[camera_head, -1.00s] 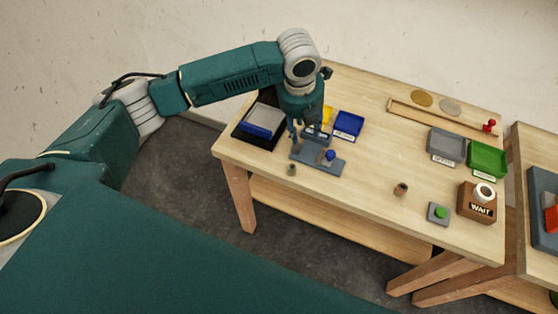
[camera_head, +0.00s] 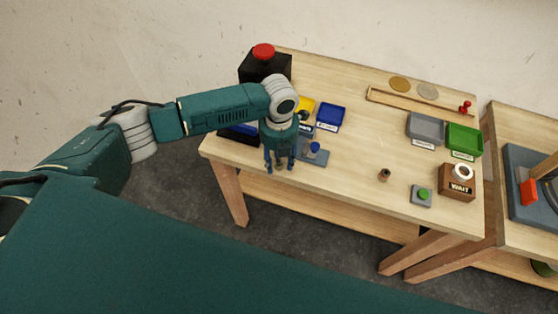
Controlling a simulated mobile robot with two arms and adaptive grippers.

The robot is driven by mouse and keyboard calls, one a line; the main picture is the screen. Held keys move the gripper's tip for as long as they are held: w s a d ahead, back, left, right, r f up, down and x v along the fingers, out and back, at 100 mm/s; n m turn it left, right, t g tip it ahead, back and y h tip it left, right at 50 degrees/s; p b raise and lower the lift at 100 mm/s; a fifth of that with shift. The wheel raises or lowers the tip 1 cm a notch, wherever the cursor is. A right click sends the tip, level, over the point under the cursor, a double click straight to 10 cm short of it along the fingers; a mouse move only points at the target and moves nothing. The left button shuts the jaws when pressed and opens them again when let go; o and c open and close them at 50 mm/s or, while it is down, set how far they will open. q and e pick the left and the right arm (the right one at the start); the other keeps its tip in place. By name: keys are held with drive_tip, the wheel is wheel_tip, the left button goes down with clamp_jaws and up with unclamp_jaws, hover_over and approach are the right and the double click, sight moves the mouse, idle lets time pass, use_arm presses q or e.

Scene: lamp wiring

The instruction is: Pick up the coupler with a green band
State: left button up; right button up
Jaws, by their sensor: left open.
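My left gripper (camera_head: 279,167) is open. It points down over the front left part of the wooden table (camera_head: 340,180). The small coupler that stood near the front edge here a second ago is now hidden by the gripper, so I cannot tell its band colour or whether it is between the fingers. Another small, brownish coupler (camera_head: 384,175) stands upright on the table to the right; no green band is clear on it. My right gripper is not in view.
A grey-blue fixture with a blue knob (camera_head: 314,149) is close to the right of my gripper. Grey and green trays (camera_head: 464,140), a WAIT box (camera_head: 458,184) and a green button (camera_head: 423,194) are at the right.

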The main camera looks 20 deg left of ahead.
use_arm(q)
drive_tip(key=shift+f, duration=0.35)
drive_tip(key=c, duration=1)
clamp_jaws()
drive_tip(key=shift+r, duration=0.15)
